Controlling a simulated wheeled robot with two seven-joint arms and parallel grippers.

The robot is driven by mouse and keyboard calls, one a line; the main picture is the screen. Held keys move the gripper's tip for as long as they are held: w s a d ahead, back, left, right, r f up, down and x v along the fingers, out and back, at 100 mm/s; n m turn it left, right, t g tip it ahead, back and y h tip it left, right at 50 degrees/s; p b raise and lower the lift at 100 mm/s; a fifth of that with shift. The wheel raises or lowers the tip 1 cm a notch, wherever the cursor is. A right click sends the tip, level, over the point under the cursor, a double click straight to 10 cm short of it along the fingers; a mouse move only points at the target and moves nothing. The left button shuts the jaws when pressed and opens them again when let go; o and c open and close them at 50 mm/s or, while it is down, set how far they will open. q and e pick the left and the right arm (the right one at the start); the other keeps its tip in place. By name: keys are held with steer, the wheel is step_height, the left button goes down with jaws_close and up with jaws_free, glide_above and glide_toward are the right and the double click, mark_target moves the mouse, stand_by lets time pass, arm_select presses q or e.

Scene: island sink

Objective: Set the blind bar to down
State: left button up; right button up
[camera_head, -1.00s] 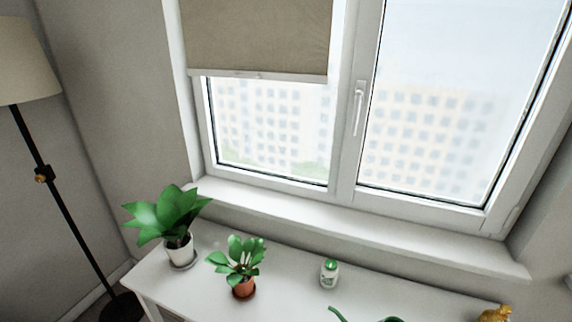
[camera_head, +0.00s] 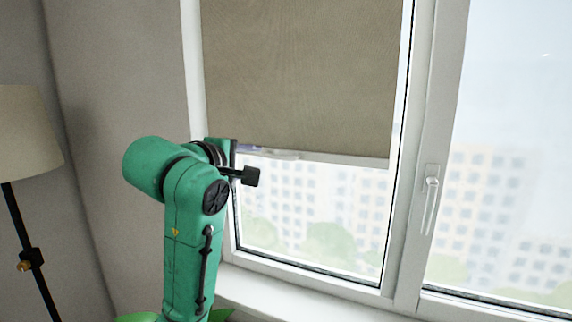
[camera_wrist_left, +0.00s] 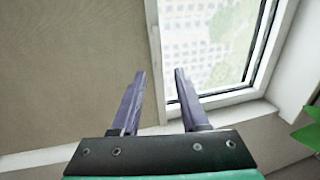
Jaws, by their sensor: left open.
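The beige blind (camera_head: 300,70) covers the upper part of the left window pane. Its pale blind bar (camera_head: 345,159) runs along its bottom edge, with glass showing below. My left gripper (camera_head: 252,149) is at the left part of the bar, partly hidden behind my green wrist. In the left wrist view, which is turned sideways, the blind bar (camera_wrist_left: 154,40) runs between the two purple fingers of my left gripper (camera_wrist_left: 160,75). The fingers are open, one on the blind side and one on the glass side. Whether either touches the bar I cannot tell. My right gripper is not in view.
The window frame has a white handle (camera_head: 431,195) to the right of the blind. A floor lamp (camera_head: 25,135) stands at the left. The white sill (camera_head: 270,295) lies below, and green leaves (camera_wrist_left: 308,128) show in the left wrist view.

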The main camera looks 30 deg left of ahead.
mark_target(278, 158)
arm_select(q)
steer(key=p+x, duration=0.6)
steer(key=x, duration=0.6)
steer(key=shift+w+r, duration=0.15)
steer(key=shift+w, duration=0.1)
steer(key=shift+w+a, duration=0.1)
steer(key=shift+w, duration=0.2)
steer(key=shift+s, duration=0.15)
jaws_close()
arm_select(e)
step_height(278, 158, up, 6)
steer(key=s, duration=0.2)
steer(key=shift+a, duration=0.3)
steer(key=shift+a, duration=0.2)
